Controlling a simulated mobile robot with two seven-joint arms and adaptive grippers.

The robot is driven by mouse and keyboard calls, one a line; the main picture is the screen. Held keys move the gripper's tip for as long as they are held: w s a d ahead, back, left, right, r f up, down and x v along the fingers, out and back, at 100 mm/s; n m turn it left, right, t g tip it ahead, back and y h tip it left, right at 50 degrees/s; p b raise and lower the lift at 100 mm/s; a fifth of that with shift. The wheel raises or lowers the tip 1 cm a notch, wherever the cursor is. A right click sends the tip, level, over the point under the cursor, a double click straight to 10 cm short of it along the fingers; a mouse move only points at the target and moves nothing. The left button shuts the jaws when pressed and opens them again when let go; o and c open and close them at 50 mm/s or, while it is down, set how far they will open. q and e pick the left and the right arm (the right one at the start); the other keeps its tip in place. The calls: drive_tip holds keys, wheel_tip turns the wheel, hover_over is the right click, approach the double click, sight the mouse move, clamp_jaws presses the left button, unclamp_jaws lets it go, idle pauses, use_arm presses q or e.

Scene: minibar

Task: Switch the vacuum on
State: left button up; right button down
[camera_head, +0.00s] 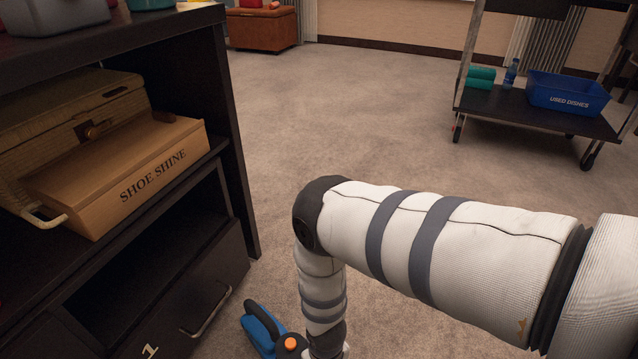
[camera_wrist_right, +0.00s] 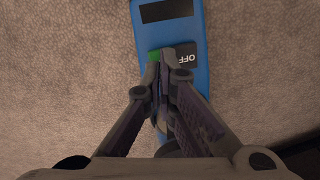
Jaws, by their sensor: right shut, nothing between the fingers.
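The blue vacuum (camera_head: 258,328) lies on the carpet at the bottom of the head view, beside the dark drawer unit and partly hidden by my right arm. In the right wrist view the vacuum (camera_wrist_right: 196,28) has a dark panel, a green button (camera_wrist_right: 153,56) and a black part marked OFF (camera_wrist_right: 187,57). My right gripper (camera_wrist_right: 168,52) is shut and empty. Its fingertips appear over the vacuum, between the green button and the OFF part, covering some of both. I cannot tell whether they touch it. My left gripper is not in view.
A dark shelf unit (camera_head: 236,140) with a shoe shine box (camera_head: 120,170) and a handled drawer (camera_head: 185,300) stands at left. A cart with a blue used-dishes bin (camera_head: 565,95) stands at the back right. Open carpet (camera_head: 340,110) lies between them.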

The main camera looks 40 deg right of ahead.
drive_tip(key=shift+f+b, duration=0.55)
drive_tip(key=shift+f, duration=0.3)
drive_tip(key=shift+r, duration=0.1)
wheel_tip(320, 180, up, 7)
drive_tip(key=p, duration=0.5)
idle(0.3)
